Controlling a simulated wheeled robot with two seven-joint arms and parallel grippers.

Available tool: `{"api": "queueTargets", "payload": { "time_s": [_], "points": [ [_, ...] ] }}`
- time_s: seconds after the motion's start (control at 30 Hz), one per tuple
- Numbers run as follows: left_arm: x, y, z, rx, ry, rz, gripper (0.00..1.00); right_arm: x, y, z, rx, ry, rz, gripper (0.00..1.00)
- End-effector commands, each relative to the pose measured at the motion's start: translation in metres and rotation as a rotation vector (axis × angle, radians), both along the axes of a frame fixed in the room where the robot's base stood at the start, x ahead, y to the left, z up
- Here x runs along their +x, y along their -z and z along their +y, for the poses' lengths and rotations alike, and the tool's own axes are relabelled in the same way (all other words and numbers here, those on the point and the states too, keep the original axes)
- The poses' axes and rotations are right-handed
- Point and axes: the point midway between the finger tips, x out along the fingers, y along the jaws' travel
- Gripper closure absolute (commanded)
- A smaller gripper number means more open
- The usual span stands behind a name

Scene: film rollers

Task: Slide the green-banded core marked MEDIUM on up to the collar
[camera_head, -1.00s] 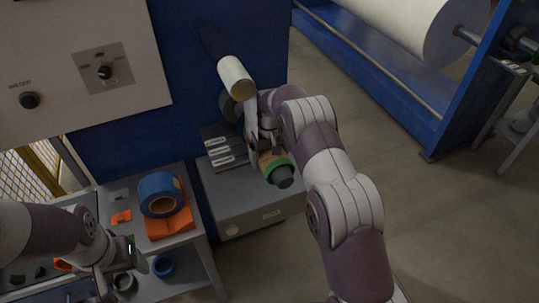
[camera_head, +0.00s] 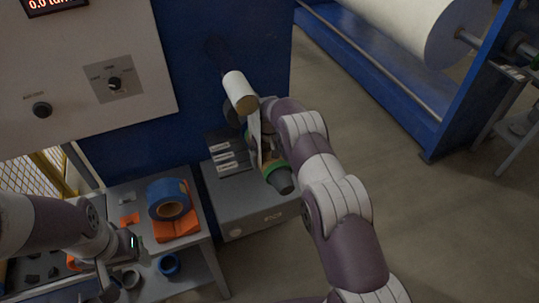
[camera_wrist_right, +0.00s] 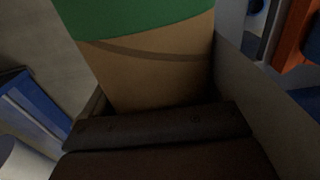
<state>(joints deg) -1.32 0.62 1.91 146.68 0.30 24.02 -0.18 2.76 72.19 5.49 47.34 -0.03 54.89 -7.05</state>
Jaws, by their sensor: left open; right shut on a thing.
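The green-banded core, a tan tube with a green band (camera_head: 273,168), is at the front of the blue machine in the head view. A dark rounded end (camera_head: 283,186) protrudes from its near side. My right gripper (camera_head: 262,152) is shut on the core; in the wrist view the core (camera_wrist_right: 155,75) fills the space between its fingers. The MEDIUM marking cannot be read. A dark disc (camera_head: 232,111), perhaps the collar, shows behind the arm; the gap to it is hidden. My left gripper (camera_head: 122,270) is open and empty, low at the left.
A bench at left holds a blue roll (camera_head: 168,195) on an orange stand and a blue ring (camera_head: 169,266).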

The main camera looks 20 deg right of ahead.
Motion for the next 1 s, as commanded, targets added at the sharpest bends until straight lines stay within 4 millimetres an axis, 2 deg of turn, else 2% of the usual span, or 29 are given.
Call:
{"api": "queueTargets", "payload": {
  "time_s": [0.1, 0.4, 0.43, 0.67, 0.77, 0.9, 1.0],
  "points": [
    [0.0, -0.007, 0.0, 0.0, 0.0, 0.0, 0.27, 0.001, -0.002, 0.0, 0.0, 0.0, -0.001, 0.49],
    [0.0, -0.006, 0.0, 0.0, 0.0, 0.0, 0.27, 0.002, 0.0, 0.0, 0.0, 0.0, -0.001, 0.49],
    [0.0, -0.006, 0.0, 0.0, 0.0, 0.0, 0.27, 0.002, 0.0, 0.0, 0.0, 0.0, -0.001, 0.0],
    [0.0, -0.007, 0.0, 0.0, 0.0, 0.0, 0.27, 0.001, 0.0, 0.0, 0.0, 0.0, 0.0, 0.0],
    [0.0, -0.011, 0.0, 0.0, 0.0, 0.0, 0.27, 0.002, -0.008, 0.0, 0.0, 0.0, -0.001, 0.0],
    [0.0, -0.023, 0.0, 0.0, 0.0, 0.0, 0.27, 0.002, -0.035, 0.0, 0.0, 0.0, -0.002, 0.0],
    [0.0, -0.048, 0.0, 0.0, 0.0, 0.0, 0.27, 0.002, -0.062, 0.0, 0.0, 0.0, 0.0, 0.0]
  ]
}}
